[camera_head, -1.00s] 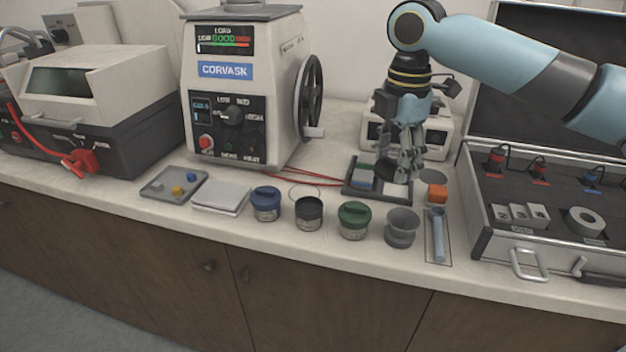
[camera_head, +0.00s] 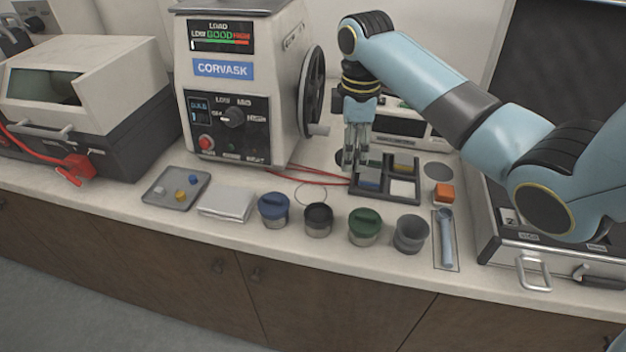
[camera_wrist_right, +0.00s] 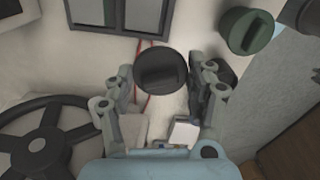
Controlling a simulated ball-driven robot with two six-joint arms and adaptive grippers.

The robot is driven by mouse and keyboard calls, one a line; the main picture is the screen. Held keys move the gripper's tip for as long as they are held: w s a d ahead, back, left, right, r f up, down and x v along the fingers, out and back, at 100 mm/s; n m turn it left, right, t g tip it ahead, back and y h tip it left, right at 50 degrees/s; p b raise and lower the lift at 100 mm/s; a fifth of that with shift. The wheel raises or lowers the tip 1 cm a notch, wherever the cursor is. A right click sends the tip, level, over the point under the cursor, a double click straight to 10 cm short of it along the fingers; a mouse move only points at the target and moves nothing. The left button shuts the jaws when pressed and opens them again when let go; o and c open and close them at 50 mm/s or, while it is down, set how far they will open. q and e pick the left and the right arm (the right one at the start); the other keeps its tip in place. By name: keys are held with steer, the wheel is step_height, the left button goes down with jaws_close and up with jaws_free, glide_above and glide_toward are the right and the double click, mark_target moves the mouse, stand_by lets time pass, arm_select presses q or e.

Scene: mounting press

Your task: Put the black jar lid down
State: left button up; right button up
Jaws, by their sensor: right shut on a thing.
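The black jar lid (camera_wrist_right: 160,71) is a dark round disc with a raised bar grip. In the right wrist view it sits between the fingertips of my right gripper (camera_head: 356,165), which is shut on it. In the head view the lid is mostly hidden by the fingers, above the bench just left of the divided tray. The dark jar (camera_head: 318,220) stands in the front row between the blue-lidded jar (camera_head: 273,209) and the green-lidded jar (camera_head: 364,227); its top looks dark and open. My left gripper is not in view.
The divided tray (camera_head: 402,190) lies right of the gripper, with an orange block (camera_head: 444,193) beyond it. The press (camera_head: 240,100) and its handwheel (camera_head: 312,93) stand behind left. Red cables (camera_head: 318,175) and a thin ring outline (camera_head: 310,192) mark the bench behind the dark jar.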

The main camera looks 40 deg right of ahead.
glide_above(313, 194)
step_height(313, 194, down, 5)
steer(key=shift+r, duration=0.2)
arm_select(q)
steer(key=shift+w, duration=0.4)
arm_select(e)
steer(key=shift+f, duration=2.05)
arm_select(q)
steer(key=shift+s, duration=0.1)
arm_select(e)
steer(key=shift+f, duration=0.1)
steer(key=o, duration=0.7)
steer(key=shift+o, duration=0.2)
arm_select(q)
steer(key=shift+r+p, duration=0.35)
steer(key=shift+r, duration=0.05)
arm_select(e)
step_height(313, 194, up, 12)
